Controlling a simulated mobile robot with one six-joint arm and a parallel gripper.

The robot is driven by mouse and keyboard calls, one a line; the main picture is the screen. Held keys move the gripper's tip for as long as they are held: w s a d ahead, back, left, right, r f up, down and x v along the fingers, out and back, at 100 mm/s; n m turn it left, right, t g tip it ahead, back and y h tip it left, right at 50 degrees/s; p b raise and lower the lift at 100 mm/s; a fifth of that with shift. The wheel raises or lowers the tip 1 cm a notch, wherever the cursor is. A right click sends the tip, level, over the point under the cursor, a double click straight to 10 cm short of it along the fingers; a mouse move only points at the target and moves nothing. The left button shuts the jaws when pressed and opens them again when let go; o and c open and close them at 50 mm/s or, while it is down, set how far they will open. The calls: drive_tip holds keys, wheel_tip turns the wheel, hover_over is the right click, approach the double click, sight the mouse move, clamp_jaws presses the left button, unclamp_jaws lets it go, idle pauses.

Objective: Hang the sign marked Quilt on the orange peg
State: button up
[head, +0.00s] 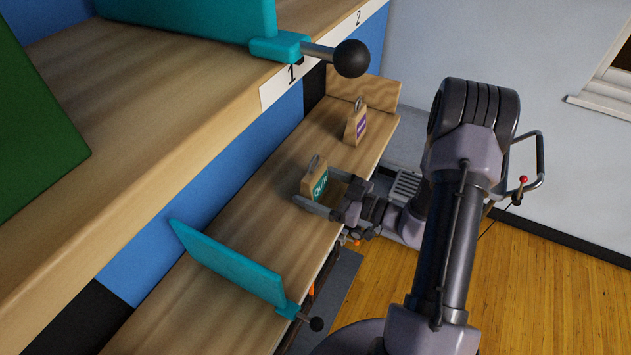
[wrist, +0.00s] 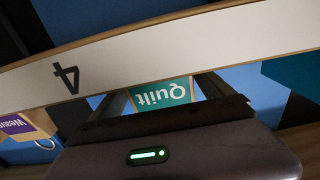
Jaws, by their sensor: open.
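The sign marked Quilt (head: 318,186) is a small wooden A-frame stand with a teal label and a loop on top. It stands on the lower shelf near the front edge. In the wrist view its teal label (wrist: 160,94) appears upside down between the fingers. My gripper (head: 318,187) is open, with one finger on each side of the sign; I cannot tell whether they touch it. Small orange bits (head: 312,290) show below the shelf edge, but I cannot tell whether one is the orange peg.
A similar sign with a purple label (head: 356,124) stands farther back on the lower shelf (head: 262,240). A teal divider (head: 230,262) with a black knob stands nearer. The upper shelf (head: 130,110) overhangs at left. A strip marked 4 (wrist: 200,48) crosses the wrist view.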

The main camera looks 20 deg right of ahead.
sight(320, 178)
drive_tip(key=c, duration=1.1)
wheel_tip(320, 178, up, 3)
drive_tip(key=p, duration=0.4)
drive_tip(key=p+v, duration=0.3)
drive_tip(key=v, duration=1.3)
drive_tip(key=shift+f, duration=0.1)
